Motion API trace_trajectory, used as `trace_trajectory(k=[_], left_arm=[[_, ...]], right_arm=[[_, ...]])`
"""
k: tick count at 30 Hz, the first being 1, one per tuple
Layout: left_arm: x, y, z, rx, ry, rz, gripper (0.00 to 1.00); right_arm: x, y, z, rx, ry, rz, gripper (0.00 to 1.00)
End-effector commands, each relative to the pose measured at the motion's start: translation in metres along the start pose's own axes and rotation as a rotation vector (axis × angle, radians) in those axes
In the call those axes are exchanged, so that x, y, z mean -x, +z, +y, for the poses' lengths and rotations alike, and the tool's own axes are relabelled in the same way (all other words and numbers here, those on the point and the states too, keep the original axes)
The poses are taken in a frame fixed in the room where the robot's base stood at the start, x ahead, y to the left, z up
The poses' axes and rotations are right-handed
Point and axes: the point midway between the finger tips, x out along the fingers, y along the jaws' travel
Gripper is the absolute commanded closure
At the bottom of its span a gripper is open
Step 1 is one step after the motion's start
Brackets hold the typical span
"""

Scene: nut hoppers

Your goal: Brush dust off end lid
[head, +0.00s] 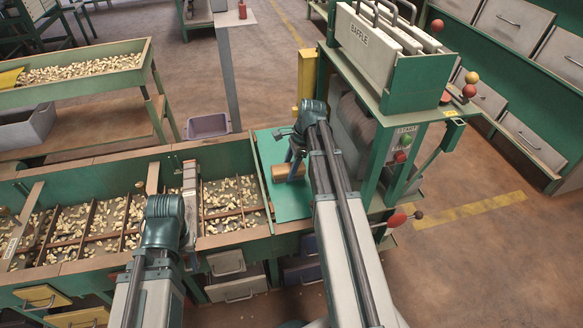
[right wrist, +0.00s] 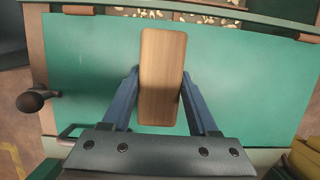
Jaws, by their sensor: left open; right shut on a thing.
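The green end lid (head: 293,205) lies flat at the right end of the long nut trough. It fills most of the right wrist view (right wrist: 85,75), with faint pale specks. My right gripper (head: 291,158) is over the lid, shut on a wooden block (head: 286,173), which looks like the brush's back. In the right wrist view the block (right wrist: 161,75) stands between the blue fingers (right wrist: 160,85); bristles are hidden, so contact with the lid cannot be told. My left gripper (head: 160,205) is open above the trough; its fingers are mostly hidden behind its wrist.
The trough (head: 85,165) holds nuts between dividers. The green machine with the BAFFLE panel (head: 370,40) stands right of the lid. A dark knob (right wrist: 33,101) is at the lid's left in the right wrist view. A purple bin (head: 208,125) sits behind the trough.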

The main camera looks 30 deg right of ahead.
Motion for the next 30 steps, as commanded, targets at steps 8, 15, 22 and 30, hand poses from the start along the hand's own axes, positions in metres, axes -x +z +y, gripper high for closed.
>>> trace_trajectory(k=[8,15,22,30], left_arm=[[0.001,0.0,0.0,0.0,0.0,0.0,0.5],[0.002,0.0,0.0,0.0,0.0,0.0,0.5],[0.001,0.0,0.0,0.0,0.0,0.0,0.5],[-0.001,0.0,0.0,0.0,0.0,0.0,0.5]], right_arm=[[0.001,0.001,-0.021,0.002,-0.002,-0.001,0.85],[0.002,0.001,-0.035,0.002,-0.002,-0.001,0.85],[0.001,0.001,-0.037,0.001,-0.002,-0.001,0.85],[-0.001,0.0,-0.058,0.001,-0.002,-0.001,0.85]])
